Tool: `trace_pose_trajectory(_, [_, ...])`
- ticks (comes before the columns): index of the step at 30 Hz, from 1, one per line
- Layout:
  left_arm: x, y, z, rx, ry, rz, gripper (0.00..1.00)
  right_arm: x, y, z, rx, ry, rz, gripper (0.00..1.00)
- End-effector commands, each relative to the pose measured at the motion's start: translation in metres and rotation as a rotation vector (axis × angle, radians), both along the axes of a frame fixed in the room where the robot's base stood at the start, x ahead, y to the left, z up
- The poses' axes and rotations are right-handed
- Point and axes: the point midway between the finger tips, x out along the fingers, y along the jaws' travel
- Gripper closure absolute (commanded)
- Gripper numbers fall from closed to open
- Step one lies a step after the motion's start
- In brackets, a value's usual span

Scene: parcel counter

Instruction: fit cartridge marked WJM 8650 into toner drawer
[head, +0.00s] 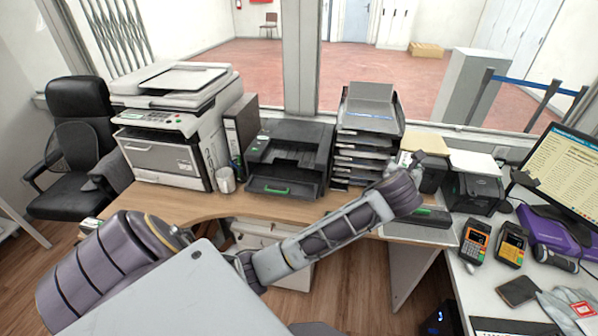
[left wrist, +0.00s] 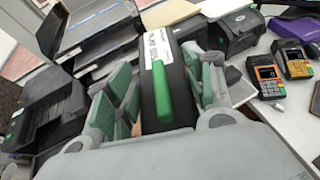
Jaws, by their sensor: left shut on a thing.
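My left gripper (left wrist: 166,75) is shut on a black cartridge (left wrist: 150,100), its green-padded fingers on either side. The cartridge has a green handle and a white label along its top; the lettering is too small to read surely. In the head view my left arm reaches right across the desk, and its wrist mostly hides the gripper and cartridge. The black printer (head: 290,150) stands left of the gripper, with a low front drawer (head: 283,188) bearing a green handle. The printer also shows in the left wrist view (left wrist: 45,115). My right gripper is out of view.
A stack of trays (head: 365,140) stands beside the printer. A large copier (head: 170,125) and a cup (head: 226,180) are at the left. A black item with a green strip (head: 432,216) lies at the desk's front right. Card terminals (head: 475,240) and a monitor (head: 560,170) are farther right.

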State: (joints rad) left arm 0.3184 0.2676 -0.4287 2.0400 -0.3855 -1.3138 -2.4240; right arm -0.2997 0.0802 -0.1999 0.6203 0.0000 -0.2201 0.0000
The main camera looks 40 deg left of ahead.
Motion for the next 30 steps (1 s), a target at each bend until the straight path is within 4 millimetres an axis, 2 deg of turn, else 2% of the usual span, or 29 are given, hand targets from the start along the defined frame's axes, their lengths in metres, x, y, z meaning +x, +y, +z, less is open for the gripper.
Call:
trace_pose_trajectory(9, [0.014,0.018,-0.005,-0.004,-0.001,0.141,0.86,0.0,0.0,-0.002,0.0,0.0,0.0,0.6])
trace_pose_trajectory(17, [0.015,0.041,-0.027,-0.001,0.001,0.304,0.86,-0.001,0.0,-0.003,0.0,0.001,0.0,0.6])
trace_pose_trajectory(23, [0.004,0.063,-0.057,0.001,0.001,0.452,0.86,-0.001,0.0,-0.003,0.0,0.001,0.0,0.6])
trace_pose_trajectory(26, [-0.008,0.08,-0.075,0.002,0.002,0.548,0.86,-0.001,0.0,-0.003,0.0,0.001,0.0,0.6])
trace_pose_trajectory(30, [-0.033,0.108,-0.097,0.003,0.001,0.711,0.86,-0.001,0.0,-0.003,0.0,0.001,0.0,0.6])
